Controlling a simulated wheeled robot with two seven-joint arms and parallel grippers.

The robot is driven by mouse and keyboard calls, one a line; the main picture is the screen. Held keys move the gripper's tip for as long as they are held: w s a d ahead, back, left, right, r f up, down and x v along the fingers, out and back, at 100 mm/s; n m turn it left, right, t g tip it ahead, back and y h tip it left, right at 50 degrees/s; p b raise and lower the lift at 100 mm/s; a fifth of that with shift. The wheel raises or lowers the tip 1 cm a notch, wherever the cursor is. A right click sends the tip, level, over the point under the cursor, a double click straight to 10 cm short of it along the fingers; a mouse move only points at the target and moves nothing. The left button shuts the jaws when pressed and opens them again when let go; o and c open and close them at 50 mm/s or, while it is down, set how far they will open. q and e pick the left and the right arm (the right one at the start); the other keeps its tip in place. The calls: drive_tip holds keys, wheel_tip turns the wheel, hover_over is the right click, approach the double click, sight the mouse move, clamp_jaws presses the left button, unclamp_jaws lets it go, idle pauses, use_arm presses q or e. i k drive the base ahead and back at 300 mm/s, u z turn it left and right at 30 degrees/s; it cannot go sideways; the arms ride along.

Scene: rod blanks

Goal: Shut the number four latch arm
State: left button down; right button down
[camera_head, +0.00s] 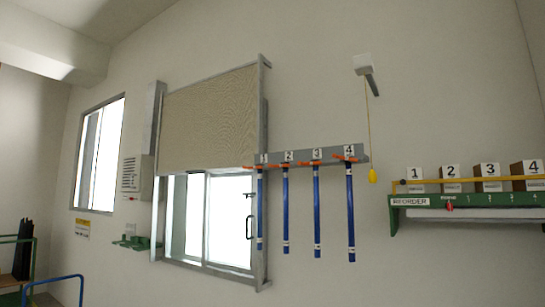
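A grey rail (325,156) on the wall carries number plates 1 to 4, with an orange latch arm under each. The number four latch arm (343,158) is at the rail's right end, just below the number 4 plate (349,151). It lies across the top of the longest-looking blue rod (350,210), which hangs upright. Whether this latch arm is open or shut is too small to tell. Three more blue rods hang to its left under plates 1, 2 and 3. Neither of my grippers is in view.
A window with a partly lowered beige blind (210,118) is left of the rods. A yellow pull knob (373,176) hangs on a cord right of the rail. Further right, a green shelf (470,200) marked REORDER holds boxes numbered 1 to 4 behind a yellow bar.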

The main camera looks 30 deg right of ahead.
sight(334, 155)
drive_tip(key=u, duration=0.4)
drive_tip(key=i, duration=1.7)
drive_tip(key=z, duration=1.2)
drive_tip(key=i, duration=0.6)
drive_tip(key=z, duration=0.6)
